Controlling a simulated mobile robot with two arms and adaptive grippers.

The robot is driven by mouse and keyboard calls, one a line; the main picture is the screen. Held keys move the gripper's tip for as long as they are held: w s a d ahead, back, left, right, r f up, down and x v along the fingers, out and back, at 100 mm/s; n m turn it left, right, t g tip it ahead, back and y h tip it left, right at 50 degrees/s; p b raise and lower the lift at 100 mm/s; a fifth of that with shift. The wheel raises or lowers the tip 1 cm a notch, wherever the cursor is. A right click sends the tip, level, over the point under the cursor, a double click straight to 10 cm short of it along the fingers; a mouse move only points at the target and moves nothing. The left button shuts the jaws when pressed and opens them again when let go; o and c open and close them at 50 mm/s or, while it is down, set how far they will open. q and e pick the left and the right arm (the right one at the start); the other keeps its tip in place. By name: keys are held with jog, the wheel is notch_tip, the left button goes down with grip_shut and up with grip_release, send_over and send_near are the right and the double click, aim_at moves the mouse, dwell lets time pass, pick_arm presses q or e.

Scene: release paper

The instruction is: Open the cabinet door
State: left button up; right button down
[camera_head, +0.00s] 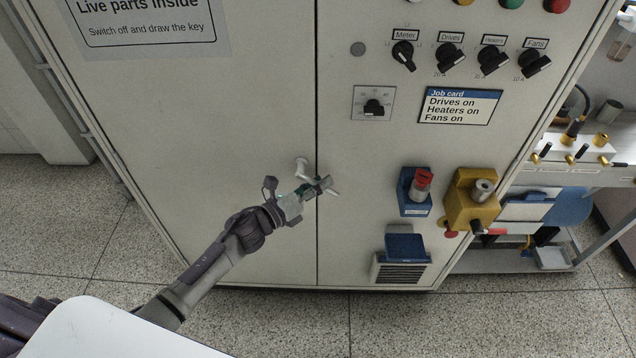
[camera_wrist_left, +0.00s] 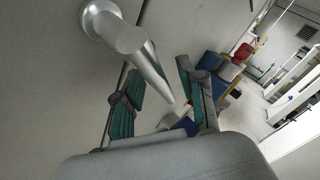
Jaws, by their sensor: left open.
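The cabinet's plain left door (camera_head: 215,115) is flush with the right panel along a vertical seam, so it looks shut. A metal lever handle (camera_head: 302,165) sits on this door beside the seam. It shows large in the left wrist view (camera_wrist_left: 128,42), with its bar pointing down toward the space between my fingers. My left gripper (camera_head: 318,186) is open at the handle, its teal-padded fingers (camera_wrist_left: 158,75) on either side of the bar's lower part. I cannot tell whether a pad touches it. My right gripper is out of view.
The right panel carries a row of black knobs (camera_head: 450,58), a job card (camera_head: 459,106), a blue box with a red top (camera_head: 416,190) and a yellow box (camera_head: 470,202). A cart (camera_head: 575,165) stands at the right. The speckled floor (camera_head: 70,230) left of the cabinet is clear.

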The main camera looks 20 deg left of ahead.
pick_arm(q)
grip_shut()
jog(key=shift+s, duration=0.15)
